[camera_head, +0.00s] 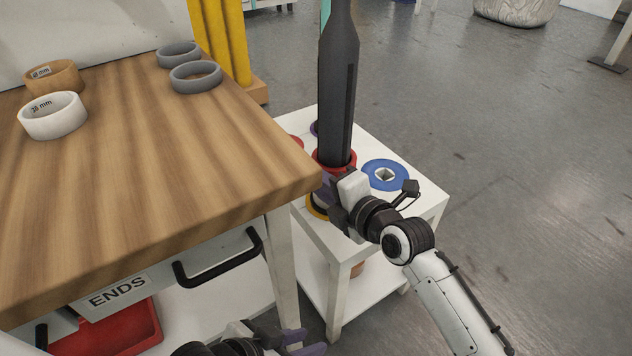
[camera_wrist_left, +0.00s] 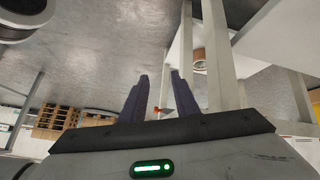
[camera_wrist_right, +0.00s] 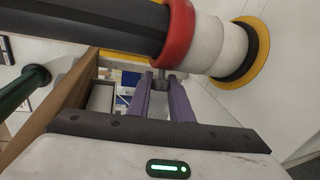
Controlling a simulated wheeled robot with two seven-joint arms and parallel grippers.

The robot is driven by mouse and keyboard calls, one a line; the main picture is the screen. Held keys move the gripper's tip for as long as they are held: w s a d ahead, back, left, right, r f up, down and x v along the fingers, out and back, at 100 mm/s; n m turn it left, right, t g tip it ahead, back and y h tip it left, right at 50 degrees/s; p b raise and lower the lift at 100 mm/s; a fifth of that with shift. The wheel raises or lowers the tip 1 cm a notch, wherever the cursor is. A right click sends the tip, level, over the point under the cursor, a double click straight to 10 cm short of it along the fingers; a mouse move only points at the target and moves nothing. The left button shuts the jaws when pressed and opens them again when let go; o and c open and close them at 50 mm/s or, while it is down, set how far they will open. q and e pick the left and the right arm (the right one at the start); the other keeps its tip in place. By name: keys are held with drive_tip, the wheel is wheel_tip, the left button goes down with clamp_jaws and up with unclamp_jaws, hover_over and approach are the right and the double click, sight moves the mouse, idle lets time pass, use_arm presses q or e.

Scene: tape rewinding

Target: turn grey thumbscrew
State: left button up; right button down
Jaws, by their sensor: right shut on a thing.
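The grey thumbscrew (camera_wrist_right: 160,79) shows small in the right wrist view, just under a red collar (camera_wrist_right: 178,36) at the end of a dark grey bar (camera_wrist_right: 85,25). My right gripper (camera_wrist_right: 161,88) is shut on it. In the head view the bar (camera_head: 337,90) stands upright on the white side stand, and my right gripper (camera_head: 328,188) is beside its red base. The thumbscrew is hidden there. My left gripper (camera_head: 308,342) is low at the bottom edge, below the bench. In the left wrist view it is open and empty.
A wooden bench (camera_head: 190,150) with several tape rings is at left; its corner lies close to my right gripper. A blue reel (camera_head: 386,175) lies on the white side stand (camera_head: 425,203). A black drawer handle (camera_head: 220,262) juts out above a red bin (camera_head: 120,330).

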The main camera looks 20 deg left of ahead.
drive_tip(key=shift+f+b, duration=0.3)
drive_tip(key=shift+b, duration=0.25)
drive_tip(key=m+t+y+b, duration=0.1)
drive_tip(key=y+b, duration=0.1)
drive_tip(key=b, duration=0.3)
drive_tip(key=shift+t+y+b, duration=0.3)
drive_tip(key=shift+r+m+t+y, duration=0.2)
drive_tip(key=shift+m+t+y, duration=0.1)
drive_tip(key=shift+y, duration=0.2)
use_arm(q)
drive_tip(key=w+d+r+t+h, duration=0.1)
drive_tip(key=d+r+h, duration=0.1)
drive_tip(key=d+r, duration=0.2)
drive_tip(key=shift+w+r+t+h, duration=0.25)
drive_tip(key=shift+w+t+h, duration=0.05)
drive_tip(key=shift+h, duration=0.1)
use_arm(e)
drive_tip(key=shift+m+t+y, duration=0.5)
drive_tip(key=shift+t, duration=0.4)
use_arm(q)
drive_tip(key=shift+a, duration=0.1)
use_arm(e)
drive_tip(key=c, duration=1.6)
unclamp_jaws()
drive_tip(key=shift+d, duration=0.1)
